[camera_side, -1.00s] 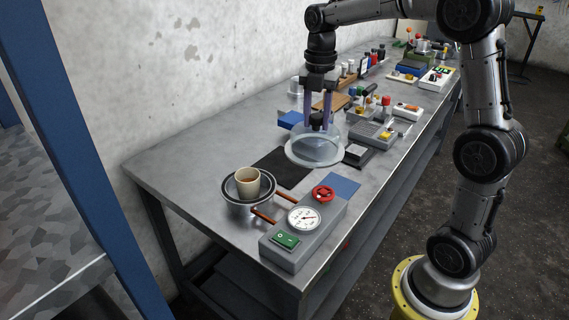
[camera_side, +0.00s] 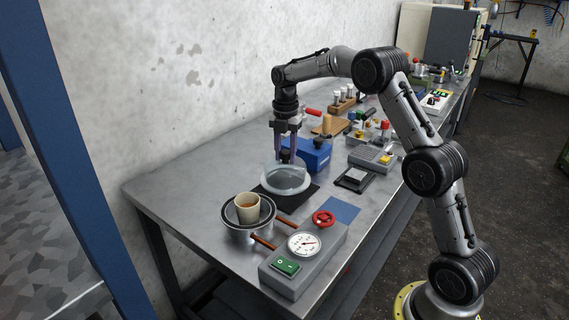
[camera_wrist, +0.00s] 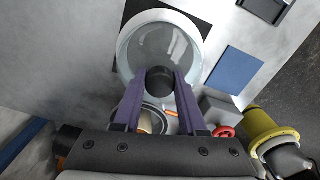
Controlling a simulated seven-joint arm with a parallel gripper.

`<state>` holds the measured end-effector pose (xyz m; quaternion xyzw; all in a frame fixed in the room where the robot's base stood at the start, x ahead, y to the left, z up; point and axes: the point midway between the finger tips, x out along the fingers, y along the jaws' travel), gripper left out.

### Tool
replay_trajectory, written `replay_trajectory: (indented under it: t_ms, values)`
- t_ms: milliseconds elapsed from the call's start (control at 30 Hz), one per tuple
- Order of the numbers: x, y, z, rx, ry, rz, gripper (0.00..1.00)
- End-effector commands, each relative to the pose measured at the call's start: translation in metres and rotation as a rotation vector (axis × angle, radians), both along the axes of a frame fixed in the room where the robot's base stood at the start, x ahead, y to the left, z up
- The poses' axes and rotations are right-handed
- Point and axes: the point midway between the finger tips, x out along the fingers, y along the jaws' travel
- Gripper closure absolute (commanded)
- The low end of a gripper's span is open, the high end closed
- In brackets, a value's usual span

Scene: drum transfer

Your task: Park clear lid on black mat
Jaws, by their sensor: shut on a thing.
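The clear lid (camera_side: 287,183) is a transparent dome with a pale rim and a black knob. My gripper (camera_side: 286,157) is shut on the knob from above. The lid is over the black mat (camera_side: 308,195), whose dark corners show around it; I cannot tell whether the rim touches the mat. In the wrist view the lid (camera_wrist: 140,40) hangs off the knob between my purple fingers (camera_wrist: 160,88). It covers most of the black mat (camera_wrist: 181,22) there.
A cup (camera_side: 248,207) stands in a dark-rimmed vessel in front of the mat. The gauge box (camera_side: 301,263) with a red valve wheel (camera_side: 323,218) is nearer. A blue square (camera_side: 339,209) lies to the right. A blue box (camera_side: 316,155) stands close behind the lid.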

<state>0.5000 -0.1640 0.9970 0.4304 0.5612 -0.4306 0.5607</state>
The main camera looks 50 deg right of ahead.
Motion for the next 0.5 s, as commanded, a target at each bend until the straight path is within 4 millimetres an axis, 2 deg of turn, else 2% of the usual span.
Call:
replay_trajectory:
  t_ms: [100, 300, 500]
  values:
    - [0.006, -0.002, -0.008, 0.000, -0.002, 0.000, 1.00]
    - [0.005, -0.002, -0.033, 0.000, -0.002, 0.000, 1.00]
    - [0.005, -0.002, -0.035, -0.001, -0.003, 0.000, 1.00]
